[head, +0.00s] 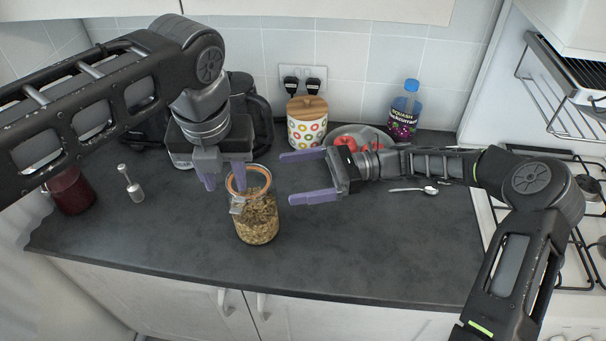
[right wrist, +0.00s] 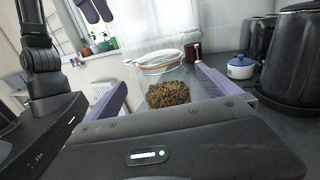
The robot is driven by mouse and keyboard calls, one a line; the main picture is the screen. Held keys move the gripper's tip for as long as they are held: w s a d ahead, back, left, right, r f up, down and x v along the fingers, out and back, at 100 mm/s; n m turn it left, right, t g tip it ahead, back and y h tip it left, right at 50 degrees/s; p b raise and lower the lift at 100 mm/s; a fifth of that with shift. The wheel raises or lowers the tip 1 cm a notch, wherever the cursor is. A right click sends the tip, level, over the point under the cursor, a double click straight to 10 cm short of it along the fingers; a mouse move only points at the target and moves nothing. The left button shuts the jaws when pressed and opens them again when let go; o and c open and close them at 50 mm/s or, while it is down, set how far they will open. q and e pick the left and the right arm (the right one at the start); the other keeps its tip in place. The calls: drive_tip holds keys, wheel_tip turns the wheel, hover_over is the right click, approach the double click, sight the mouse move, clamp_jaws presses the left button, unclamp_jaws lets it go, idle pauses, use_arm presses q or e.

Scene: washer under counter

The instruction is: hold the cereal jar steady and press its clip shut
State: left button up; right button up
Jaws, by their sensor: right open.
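The cereal jar (head: 257,220) is clear glass, part filled with brown cereal, and stands upright on the counter. Its round lid has an orange seal (head: 262,170), and the metal clip (head: 237,205) is at its left front. Whether the clip is shut is too small to tell. My left gripper (head: 223,186) points down with fingers apart, one overlapping the lid in the head view; contact is unclear. My right gripper (head: 281,178) is open right of the jar, fingers pointing left. In the right wrist view the jar (right wrist: 172,94) shows beyond and between the fingers, apart from them.
A spoon (head: 415,190) lies at the right by the hob. A red jar (head: 72,191) is at the left. The front counter is clear.

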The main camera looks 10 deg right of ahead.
sight(261, 182)
drive_tip(key=shift+a, duration=0.1)
drive_tip(key=shift+a, duration=3.85)
